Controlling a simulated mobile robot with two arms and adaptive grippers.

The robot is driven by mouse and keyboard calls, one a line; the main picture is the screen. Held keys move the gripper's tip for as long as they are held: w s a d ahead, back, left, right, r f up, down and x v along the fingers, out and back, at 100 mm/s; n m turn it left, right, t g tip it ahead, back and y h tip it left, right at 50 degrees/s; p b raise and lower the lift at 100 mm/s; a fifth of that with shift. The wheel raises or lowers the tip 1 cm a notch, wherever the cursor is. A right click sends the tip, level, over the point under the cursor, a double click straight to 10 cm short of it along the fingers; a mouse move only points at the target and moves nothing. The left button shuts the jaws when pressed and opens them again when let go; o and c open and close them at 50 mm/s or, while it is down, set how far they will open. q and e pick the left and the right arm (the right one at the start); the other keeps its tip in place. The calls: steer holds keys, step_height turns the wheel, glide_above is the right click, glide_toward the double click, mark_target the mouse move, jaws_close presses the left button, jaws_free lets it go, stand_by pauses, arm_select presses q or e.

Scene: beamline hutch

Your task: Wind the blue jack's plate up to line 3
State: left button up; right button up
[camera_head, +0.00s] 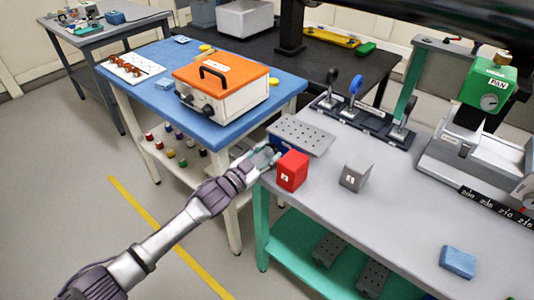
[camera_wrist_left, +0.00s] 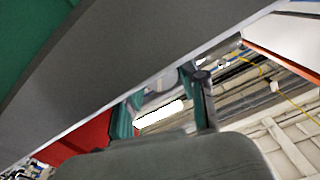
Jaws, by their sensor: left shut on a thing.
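The blue jack (camera_head: 283,147) stands at the left end of the grey bench, behind a red block. Its grey perforated plate (camera_head: 301,135) looks level and a little above the blue body. My left gripper (camera_head: 264,156) is at the jack's near left side, by the bench edge, shut on what seems to be the jack's knob. The knob is mostly hidden by the fingers. In the left wrist view the fingers (camera_wrist_left: 163,103) show with a small pale grey part between them. I cannot make out the height lines. My right gripper is not in view.
The red block (camera_head: 292,171) stands close to the right of my left gripper. A grey block (camera_head: 355,173) is farther right. A lever rack (camera_head: 365,120) is behind. A blue table (camera_head: 235,122) with an orange-lidded box (camera_head: 226,85) is at left.

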arm_select(q)
steer(key=o, duration=1.1)
steer(key=shift+o, duration=0.2)
steer(key=shift+s, duration=0.1)
steer(key=v, duration=1.2)
